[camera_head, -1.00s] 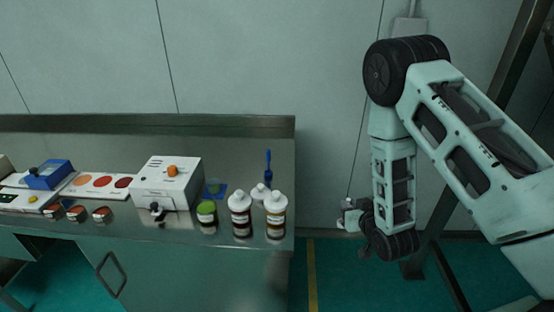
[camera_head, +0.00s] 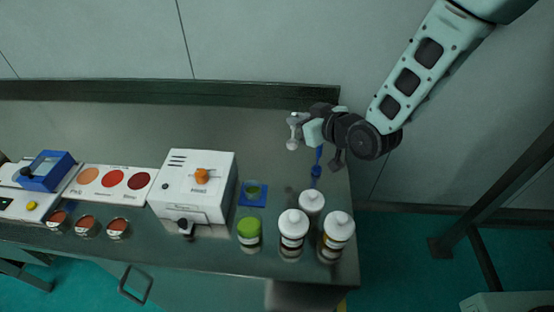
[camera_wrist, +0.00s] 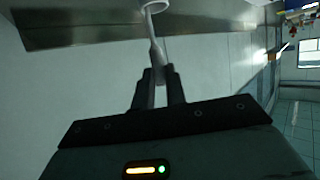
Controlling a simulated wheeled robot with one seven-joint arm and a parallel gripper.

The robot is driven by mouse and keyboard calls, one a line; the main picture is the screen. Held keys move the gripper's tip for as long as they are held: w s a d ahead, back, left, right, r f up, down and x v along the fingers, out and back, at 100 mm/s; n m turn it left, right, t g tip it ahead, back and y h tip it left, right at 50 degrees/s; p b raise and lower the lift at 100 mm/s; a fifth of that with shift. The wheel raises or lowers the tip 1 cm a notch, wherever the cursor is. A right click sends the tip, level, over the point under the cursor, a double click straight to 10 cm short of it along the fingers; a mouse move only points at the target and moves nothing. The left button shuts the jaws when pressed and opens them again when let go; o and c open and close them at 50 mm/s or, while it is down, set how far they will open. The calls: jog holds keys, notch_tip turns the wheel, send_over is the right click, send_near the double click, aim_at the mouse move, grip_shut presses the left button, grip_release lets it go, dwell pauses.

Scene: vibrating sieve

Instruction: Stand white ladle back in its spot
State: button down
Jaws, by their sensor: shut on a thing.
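My gripper (camera_wrist: 160,78) is shut on the handle of the white ladle (camera_wrist: 154,45). In the wrist view the ladle's round bowl (camera_wrist: 153,6) points away from the fingers, cut by the top edge. In the head view the ladle (camera_head: 293,132) hangs in the air above the back right of the steel table (camera_head: 225,140), bowl end low. My gripper (camera_head: 303,122) is beside its upper part. A blue upright tool (camera_head: 317,165) stands just right of and below it in the picture. I cannot make out a separate spot for the white ladle.
White-capped bottles (camera_head: 292,230) stand at the front right. The back strip of the table is clear.

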aim_at(293, 148)
jog(key=shift+a+r, duration=0.3)
jog(key=shift+a, duration=0.15)
jog(key=f, duration=0.2)
jog(key=f+p, duration=0.1)
jog(key=f, duration=0.1)
jog(key=shift+a+f+p, duration=0.2)
jog(key=shift+f+p, duration=0.05)
jog(key=shift+p, duration=0.05)
jog(key=shift+f+p, duration=0.75)
jog(key=shift+f, duration=1.95)
jog(key=shift+f, duration=0.1)
jog(key=c, duration=1.4)
grip_release()
jog(key=shift+c, duration=0.2)
